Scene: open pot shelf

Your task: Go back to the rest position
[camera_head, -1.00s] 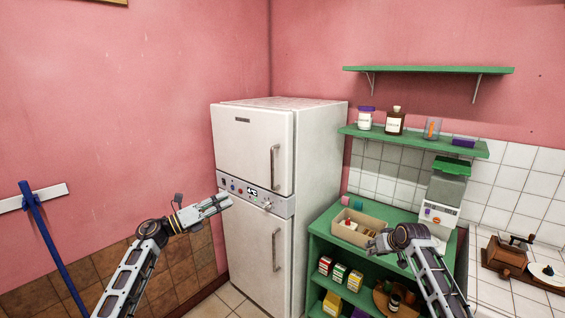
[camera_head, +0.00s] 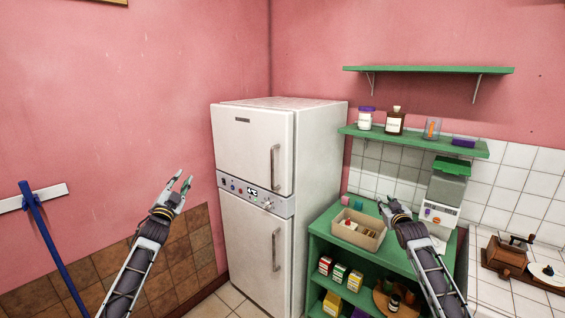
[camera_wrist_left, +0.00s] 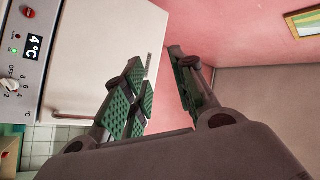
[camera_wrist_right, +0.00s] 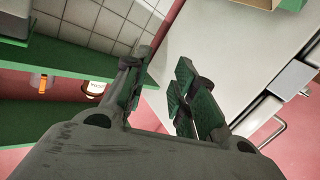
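My left gripper (camera_head: 181,181) is raised in front of the pink wall, to the left of the fridge. Its fingers are apart with nothing between them, as the left wrist view (camera_wrist_left: 160,85) also shows. My right gripper (camera_head: 388,204) is raised in front of the green shelf unit, near the beige box. In the right wrist view (camera_wrist_right: 160,75) its fingers are apart and empty.
A white fridge (camera_head: 255,150) stands between my arms. The green shelf unit (camera_head: 320,228) holds a beige box (camera_head: 372,240), a dispenser (camera_head: 446,190) and small cartons below. A green wall shelf (camera_head: 415,141) carries jars. A blue pole (camera_head: 50,235) leans at the left.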

